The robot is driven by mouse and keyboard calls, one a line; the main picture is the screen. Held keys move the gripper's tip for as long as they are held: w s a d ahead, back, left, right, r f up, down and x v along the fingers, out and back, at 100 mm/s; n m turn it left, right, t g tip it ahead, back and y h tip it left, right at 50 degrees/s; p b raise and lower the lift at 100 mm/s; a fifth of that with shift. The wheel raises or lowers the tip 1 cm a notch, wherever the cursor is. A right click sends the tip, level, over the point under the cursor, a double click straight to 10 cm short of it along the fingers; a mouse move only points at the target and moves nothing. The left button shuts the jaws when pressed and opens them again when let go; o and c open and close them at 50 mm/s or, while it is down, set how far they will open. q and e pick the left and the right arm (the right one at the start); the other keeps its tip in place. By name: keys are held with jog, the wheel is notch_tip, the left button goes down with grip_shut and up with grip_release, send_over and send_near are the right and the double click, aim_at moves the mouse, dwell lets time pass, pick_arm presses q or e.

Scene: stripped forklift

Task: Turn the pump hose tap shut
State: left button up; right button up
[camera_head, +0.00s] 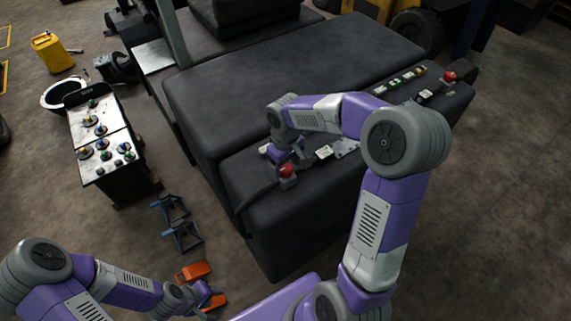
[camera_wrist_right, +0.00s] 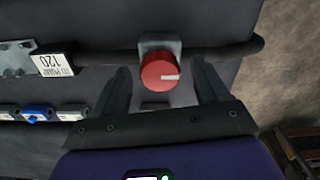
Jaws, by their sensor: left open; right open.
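A red round tap knob (camera_wrist_right: 160,72) with a white mark sits on a grey block on a dark hose (camera_wrist_right: 215,53) in the right wrist view. The white mark points to the right there. The same red knob (camera_head: 287,170) shows in the head view near the front left of the black machine top. My right gripper (camera_wrist_right: 162,77) is open, with one finger on each side of the knob; contact cannot be told. In the head view my right gripper (camera_head: 285,160) is partly hidden by its wrist. My left gripper (camera_head: 208,294) is open and empty, low at the left.
A white label plate (camera_wrist_right: 54,64) and a blue-and-white fitting (camera_wrist_right: 37,111) lie left of the knob. Another red knob (camera_head: 449,76) is at the far right.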

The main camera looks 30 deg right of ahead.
jog(key=c, duration=1.1)
jog(key=shift+o, duration=0.2)
jog(key=shift+w+m, duration=0.1)
jog(key=shift+m, duration=0.2)
jog(key=m+b, duration=0.2)
jog(key=shift+m, duration=0.4)
jog(key=m+b, duration=0.1)
jog(key=m, duration=0.3)
jog(key=m+b, duration=0.1)
jog(key=m, duration=0.5)
jog(key=shift+m, duration=2.2)
